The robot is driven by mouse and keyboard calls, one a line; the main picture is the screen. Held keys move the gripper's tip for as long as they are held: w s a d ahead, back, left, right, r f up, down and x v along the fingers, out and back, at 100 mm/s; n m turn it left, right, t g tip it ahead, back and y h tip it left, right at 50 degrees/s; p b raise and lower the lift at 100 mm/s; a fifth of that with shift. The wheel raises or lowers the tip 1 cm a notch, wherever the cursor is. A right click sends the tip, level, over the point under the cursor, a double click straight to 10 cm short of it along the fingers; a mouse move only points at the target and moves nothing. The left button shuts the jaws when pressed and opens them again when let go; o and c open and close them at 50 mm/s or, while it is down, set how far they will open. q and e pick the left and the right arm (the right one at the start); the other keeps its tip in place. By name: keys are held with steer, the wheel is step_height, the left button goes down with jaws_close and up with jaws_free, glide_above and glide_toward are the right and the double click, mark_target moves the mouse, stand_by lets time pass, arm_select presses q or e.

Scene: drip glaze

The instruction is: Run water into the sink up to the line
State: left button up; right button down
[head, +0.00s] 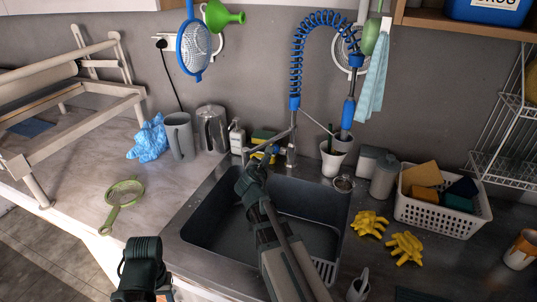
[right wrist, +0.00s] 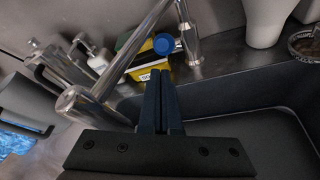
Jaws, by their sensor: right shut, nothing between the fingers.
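The dark sink (head: 205,225) lies at the middle of the head view, its floor partly hidden by my right arm. I cannot tell whether it holds water, and no fill line is clear. The metal tap (head: 291,150) stands behind it with a blue coiled hose (head: 297,60). In the right wrist view, a thick metal spout (right wrist: 125,62) crosses at left, and a blue round cap (right wrist: 164,44) shows just beyond my fingers. My right gripper (right wrist: 164,98) is shut and empty over the sink's back edge, apparently short of the cap.
A yellow sponge pack (head: 262,136), soap bottle (head: 237,137) and metal jug (head: 212,128) stand behind the sink. Yellow gloves (head: 405,247) and a white basket (head: 440,215) lie right. A green strainer (head: 123,193) rests on the left counter, which has free room.

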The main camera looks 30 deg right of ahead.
steer(key=p+v, duration=0.2)
steer(key=v, duration=0.6)
steer(key=shift+s, duration=0.15)
step_height(320, 180, down, 5)
steer(key=n+g+h+b, duration=0.1)
steer(key=n+b, duration=0.4)
steer(key=n, duration=0.1)
steer(key=w+d, duration=0.8)
steer(key=shift+w+d, duration=0.2)
steer(key=shift+d, duration=0.15)
